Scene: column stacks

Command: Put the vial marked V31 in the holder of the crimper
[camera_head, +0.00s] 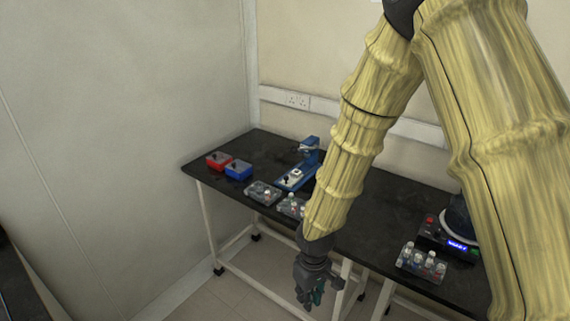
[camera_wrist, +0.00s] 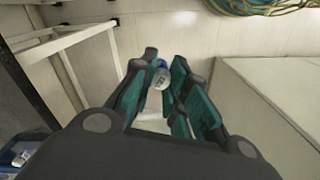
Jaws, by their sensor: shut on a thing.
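My gripper (camera_head: 310,287) hangs in front of the black table's near edge, over the floor, with its fingers pointing down. The vial is hidden or too small to make out in the head view. The blue crimper (camera_head: 309,153) stands at the back of the table, up and left of my gripper. A pale holder (camera_head: 295,174) shows on its base.
A red box (camera_head: 219,160) and a blue box (camera_head: 239,170) stand left of the crimper. Racks of vials (camera_head: 262,193) line the front edge. Another vial rack (camera_head: 421,262) and a device with a lit display (camera_head: 452,240) stand at the right.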

